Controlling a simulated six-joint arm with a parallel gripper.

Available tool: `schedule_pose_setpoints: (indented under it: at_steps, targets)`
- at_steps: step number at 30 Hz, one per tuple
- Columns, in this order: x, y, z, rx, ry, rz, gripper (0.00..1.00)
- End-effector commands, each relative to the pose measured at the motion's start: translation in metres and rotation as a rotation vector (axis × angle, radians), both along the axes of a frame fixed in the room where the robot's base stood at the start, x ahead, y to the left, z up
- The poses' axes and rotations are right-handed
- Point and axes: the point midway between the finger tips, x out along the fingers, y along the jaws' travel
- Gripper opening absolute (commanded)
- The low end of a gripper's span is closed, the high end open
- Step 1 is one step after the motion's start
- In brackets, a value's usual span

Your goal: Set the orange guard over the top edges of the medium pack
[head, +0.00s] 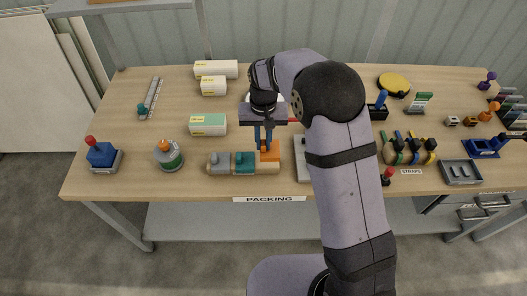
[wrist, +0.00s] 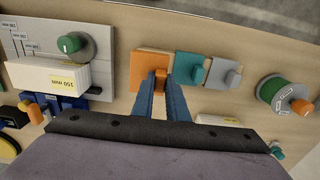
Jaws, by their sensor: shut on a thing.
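The orange guard (head: 270,156) is at the right end of a wooden rack (head: 222,171) at the table's front. My gripper (head: 265,148) points down and is shut on the guard's upright grip. The wrist view also shows the guard (wrist: 148,63) between my fingertips (wrist: 161,80). I cannot tell whether it touches the rack or is slightly raised. A white pack (wrist: 48,77) labelled 150 mm lies on a grey board with a green knob; my arm hides it in the head view. Which is medium is unclear.
Teal (head: 245,162) and grey (head: 219,162) guards sit left of the orange one on the rack. A round tape dispenser (head: 169,158) and a blue block with a red knob (head: 102,155) stand further left. Strap tools (head: 410,148) are right of my arm. The table's left middle is mostly clear.

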Motion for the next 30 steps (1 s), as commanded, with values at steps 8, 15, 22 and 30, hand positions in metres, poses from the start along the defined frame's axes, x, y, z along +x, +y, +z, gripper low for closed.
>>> schedule_pose_setpoints:
  at_steps: [8,15,22,30]
  targets:
    - [0.000,0.000,0.031,0.000,-0.001,0.000,0.00]
    - [0.001,-0.004,0.040,0.000,0.000,-0.009,0.00]
    - [0.008,-0.045,0.054,-0.001,0.002,-0.098,0.00]
    - [0.013,-0.139,0.067,-0.001,0.004,-0.300,0.00]
